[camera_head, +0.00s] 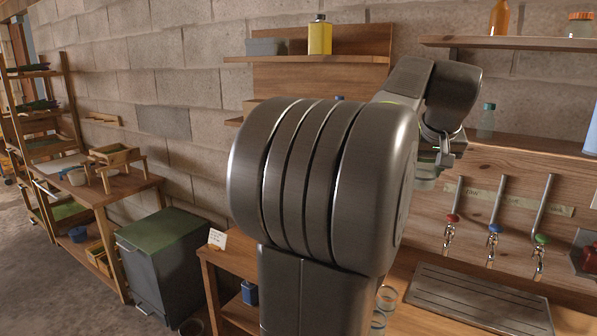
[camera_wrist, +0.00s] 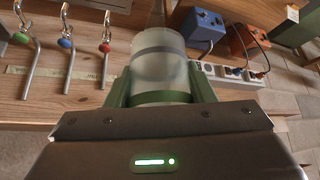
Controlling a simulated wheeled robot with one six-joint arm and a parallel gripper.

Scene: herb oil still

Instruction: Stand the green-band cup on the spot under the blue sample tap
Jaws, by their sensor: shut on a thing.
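My gripper (camera_wrist: 160,88) is shut on a translucent cup (camera_wrist: 158,62); its green fingers press on both sides. A green strip shows low on the cup and a grey-blue ring higher up. In the head view my gripper (camera_head: 443,152) holds the cup (camera_head: 426,172) in the air, left of the taps and partly hidden by my arm. The blue sample tap (camera_head: 494,229) is the middle of three on the wooden panel; it also shows in the wrist view (camera_wrist: 65,43). Below the taps lies a slatted metal tray (camera_head: 478,302); no marked spot is clear on it.
The red tap (camera_head: 452,219) and green tap (camera_head: 541,239) flank the blue one. Other clear cups (camera_head: 387,298) stand low beside my arm. A shelf (camera_head: 520,42) with bottles is above. The visible tray top is bare.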

